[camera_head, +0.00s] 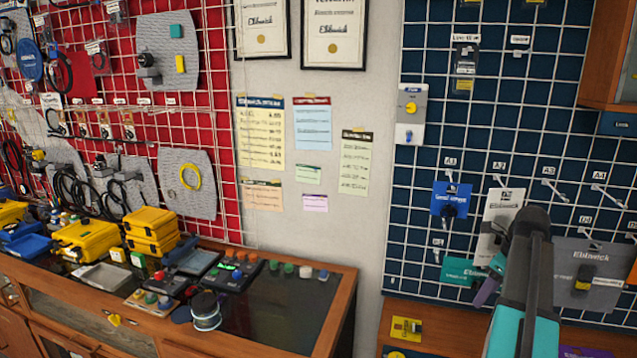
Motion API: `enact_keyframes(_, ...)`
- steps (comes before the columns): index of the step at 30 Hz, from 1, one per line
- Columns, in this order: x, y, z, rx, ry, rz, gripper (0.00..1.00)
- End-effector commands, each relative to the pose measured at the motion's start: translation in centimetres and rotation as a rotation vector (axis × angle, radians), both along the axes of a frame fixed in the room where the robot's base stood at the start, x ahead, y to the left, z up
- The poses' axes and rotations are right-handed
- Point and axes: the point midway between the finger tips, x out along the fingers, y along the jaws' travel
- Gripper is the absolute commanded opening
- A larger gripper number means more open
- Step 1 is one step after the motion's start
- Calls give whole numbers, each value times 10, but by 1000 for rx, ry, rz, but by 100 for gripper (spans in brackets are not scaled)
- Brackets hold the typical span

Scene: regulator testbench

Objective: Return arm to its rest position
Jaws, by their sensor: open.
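My arm (527,270) shows at the lower right, a dark link with a teal section below it. It stands upright in front of the blue pegboard (425,165). I cannot make out my gripper's two fingers; the end of the arm is hidden or out of the picture. A tilted purple piece (487,291) shows just left of the dark link, and I cannot tell what it belongs to.
A wooden glass-topped counter (335,287) at left bears yellow cases (88,240), card terminals and a dark spool (206,310). Packages hang around my arm, including a blue one (451,198) and a grey one (590,262). A wooden cabinet (612,60) is at upper right.

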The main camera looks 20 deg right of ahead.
Motion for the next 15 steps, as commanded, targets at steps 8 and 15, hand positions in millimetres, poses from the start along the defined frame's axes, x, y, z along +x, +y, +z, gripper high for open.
enact_keyframes(8, 33, 61, -96, -3, 50, 303, 56)
enact_keyframes(15, 49, 117, -171, -4, 85, 566, 56)
